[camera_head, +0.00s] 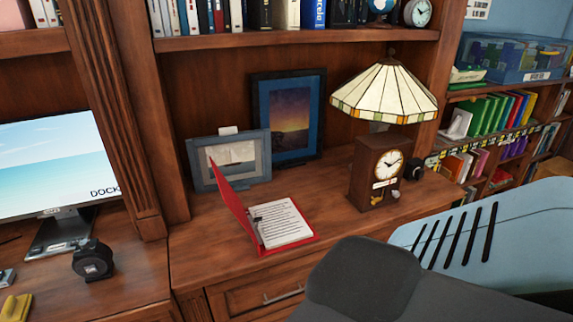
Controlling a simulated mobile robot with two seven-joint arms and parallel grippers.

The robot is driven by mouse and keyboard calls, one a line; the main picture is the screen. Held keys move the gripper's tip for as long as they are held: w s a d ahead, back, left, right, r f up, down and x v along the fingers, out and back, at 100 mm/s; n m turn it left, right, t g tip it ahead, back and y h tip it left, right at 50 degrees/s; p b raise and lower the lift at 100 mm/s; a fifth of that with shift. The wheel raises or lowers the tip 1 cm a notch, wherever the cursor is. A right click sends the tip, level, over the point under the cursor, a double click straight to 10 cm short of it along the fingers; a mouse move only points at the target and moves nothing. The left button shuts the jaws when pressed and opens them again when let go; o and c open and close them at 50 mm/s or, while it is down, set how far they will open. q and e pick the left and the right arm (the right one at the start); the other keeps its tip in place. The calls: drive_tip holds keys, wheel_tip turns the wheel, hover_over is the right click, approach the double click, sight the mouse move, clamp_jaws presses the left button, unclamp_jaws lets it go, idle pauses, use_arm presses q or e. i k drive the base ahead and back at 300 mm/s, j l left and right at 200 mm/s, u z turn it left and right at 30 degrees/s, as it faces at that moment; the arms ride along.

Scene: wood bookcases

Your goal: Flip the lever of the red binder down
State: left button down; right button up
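The red binder (235,206) lies on the wooden desk with its front cover standing up on the left. A printed white page (282,222) lies inside it on the right. A small dark metal part, which looks like the lever or clip (257,218), sits at the page's left edge near the spine. It is too small to tell whether it is up or down. Neither of my grippers shows. A dark grey and light blue part, likely of my own body, fills the lower right and covers the desk's front right.
Behind the binder stand a grey picture frame (230,160) and a blue one (289,117). A wooden clock (379,172) and a stained-glass lamp (385,92) stand to the right. A monitor (52,166) is at left. Bare desk (205,252) lies left of the binder.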

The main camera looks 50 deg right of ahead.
sight(257, 220)
drive_tip(key=z, duration=1.4)
